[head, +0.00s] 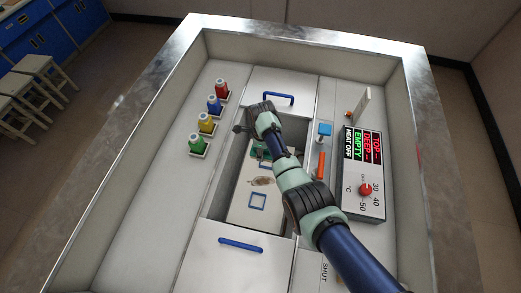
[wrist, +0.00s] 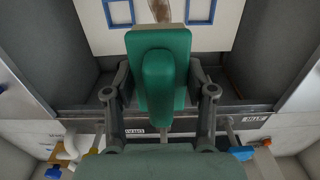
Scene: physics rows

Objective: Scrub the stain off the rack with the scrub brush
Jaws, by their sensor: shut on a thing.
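The scrub brush (wrist: 160,70) is a green block with a rounded green grip and a pale edge along its far side. My gripper (wrist: 160,95) is shut on its grip, with one finger on each side. The rack (head: 240,213) is a white plate with blue square outlines, lying in the open well. The brown stain (head: 262,181) is on the rack, and it also shows at the top of the wrist view (wrist: 160,9), just beyond the brush. I cannot tell whether the brush touches the rack. In the head view, my arm mostly hides the gripper and brush.
Lids with blue handles (head: 240,244) lie before and behind the well (head: 217,192). Coloured bottles (head: 206,123) stand to the left. A control panel (head: 363,172) with a red knob stands to the right. Dark well walls flank the rack.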

